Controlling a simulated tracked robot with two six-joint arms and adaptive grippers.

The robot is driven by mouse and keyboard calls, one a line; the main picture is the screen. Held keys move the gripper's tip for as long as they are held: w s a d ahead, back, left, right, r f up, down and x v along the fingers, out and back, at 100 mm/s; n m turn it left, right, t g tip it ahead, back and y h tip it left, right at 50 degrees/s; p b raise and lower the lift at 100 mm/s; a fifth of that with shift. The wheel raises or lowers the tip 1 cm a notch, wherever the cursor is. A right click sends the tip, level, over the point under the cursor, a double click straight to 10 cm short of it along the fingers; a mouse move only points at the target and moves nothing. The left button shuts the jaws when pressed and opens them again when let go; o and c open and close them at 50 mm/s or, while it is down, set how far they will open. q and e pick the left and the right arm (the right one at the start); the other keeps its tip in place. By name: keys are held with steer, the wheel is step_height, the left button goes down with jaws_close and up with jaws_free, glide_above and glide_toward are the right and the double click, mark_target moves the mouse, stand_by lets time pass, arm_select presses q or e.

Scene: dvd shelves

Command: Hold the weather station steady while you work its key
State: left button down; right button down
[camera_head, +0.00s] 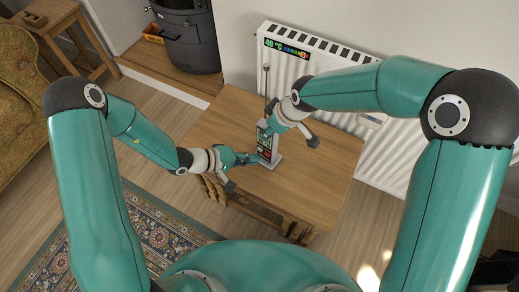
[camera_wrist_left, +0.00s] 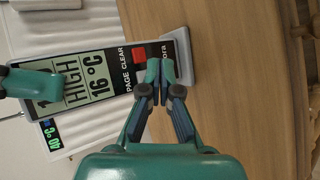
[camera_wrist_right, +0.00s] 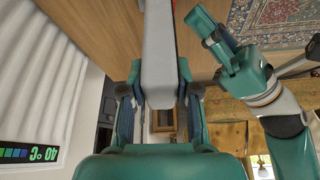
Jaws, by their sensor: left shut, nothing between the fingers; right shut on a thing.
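The weather station (camera_head: 267,146) stands upright on the wooden table, a slim dark-faced unit on a grey foot. In the left wrist view its display (camera_wrist_left: 75,85) reads HIGH and 16 °C.
The table (camera_head: 315,178) is otherwise clear around the station. A white radiator (camera_head: 300,65) with a strip thermometer (camera_head: 286,48) stands behind it. A stove (camera_head: 187,38) is at the back left, a patterned rug (camera_head: 150,240) at the front left.

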arm_select(q)
steer(key=shift+w, duration=0.1)
stand_by(0.6)
steer(key=shift+w+d, duration=0.2)
steer(key=shift+w, duration=0.05)
steer(key=shift+w+d, duration=0.25)
steer(key=shift+w, duration=0.15)
stand_by(0.7)
steer(key=shift+s, duration=0.1)
steer(key=shift+s+a+r, duration=0.1)
steer(key=shift+s+a, duration=0.4)
steer(key=shift+s, duration=0.2)
stand_by(0.3)
steer(key=shift+s+a, duration=0.4)
steer(key=shift+s, duration=0.3)
steer(key=shift+s+a, duration=0.45)
steer(key=shift+s, duration=0.3)
steer(key=shift+s+a, duration=0.4)
steer(key=shift+s, duration=0.3)
steer(key=shift+a, duration=0.1)
